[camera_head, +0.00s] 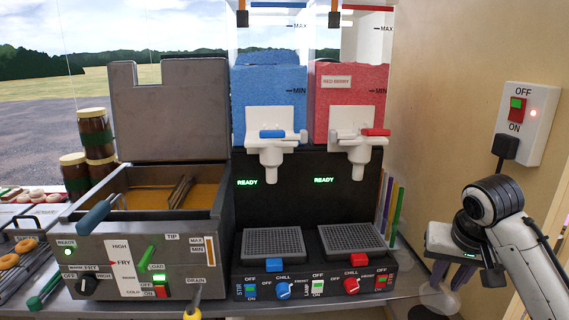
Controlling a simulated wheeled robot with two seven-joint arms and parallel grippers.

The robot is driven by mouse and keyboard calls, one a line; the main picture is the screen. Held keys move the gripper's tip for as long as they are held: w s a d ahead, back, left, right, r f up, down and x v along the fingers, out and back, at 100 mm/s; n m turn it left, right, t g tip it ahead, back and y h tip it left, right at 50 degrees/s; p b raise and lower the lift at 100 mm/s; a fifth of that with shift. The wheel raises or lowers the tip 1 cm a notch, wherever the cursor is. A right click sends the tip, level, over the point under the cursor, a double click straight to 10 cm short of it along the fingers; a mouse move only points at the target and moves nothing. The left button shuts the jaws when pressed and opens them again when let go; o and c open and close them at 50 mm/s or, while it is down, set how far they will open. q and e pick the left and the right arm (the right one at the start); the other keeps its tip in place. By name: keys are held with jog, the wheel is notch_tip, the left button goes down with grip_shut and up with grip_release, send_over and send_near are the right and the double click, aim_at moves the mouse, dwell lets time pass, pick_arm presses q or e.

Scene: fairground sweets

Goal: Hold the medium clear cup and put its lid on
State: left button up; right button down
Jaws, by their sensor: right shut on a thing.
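My right gripper (452,275) is at the lower right, its dark fingers pointing down beside the right end of the counter. It is shut on a clear, see-through piece (437,299) that shows faintly below the fingers. I cannot tell whether this piece is the medium cup or its lid. Another faint clear shape (398,263) shows to its left, by the drink machine's right side; its outline is too weak to name. My left gripper is not in view.
A drink machine with blue and red tanks (350,100) stands in the middle. Left of it is a fryer (135,250) with an open lid. Straws (391,205) stand right of the machine. A wall switch (526,115) is at right. Jars (95,135) and doughnuts (25,245) are at far left.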

aim_at(433, 305)
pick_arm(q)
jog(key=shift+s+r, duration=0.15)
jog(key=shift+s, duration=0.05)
pick_arm(e)
jog(key=shift+s+a+r+n, duration=0.2)
jog(key=shift+s+a+r, duration=0.2)
jog(key=shift+a+r, duration=0.15)
jog(key=shift+s+a+r+n, duration=0.2)
jog(key=shift+s+a+r, duration=0.2)
jog(key=shift+a, duration=0.2)
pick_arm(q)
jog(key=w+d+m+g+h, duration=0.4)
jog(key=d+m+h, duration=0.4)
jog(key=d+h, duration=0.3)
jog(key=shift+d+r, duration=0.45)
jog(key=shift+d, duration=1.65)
pick_arm(e)
jog(key=s+a+f+n+y, duration=0.1)
jog(key=s+a+n, duration=0.2)
jog(key=s+a, duration=0.6)
jog(key=shift+s+f+y, duration=0.3)
jog(key=shift+s+f, duration=0.1)
jog(key=shift+s, duration=0.95)
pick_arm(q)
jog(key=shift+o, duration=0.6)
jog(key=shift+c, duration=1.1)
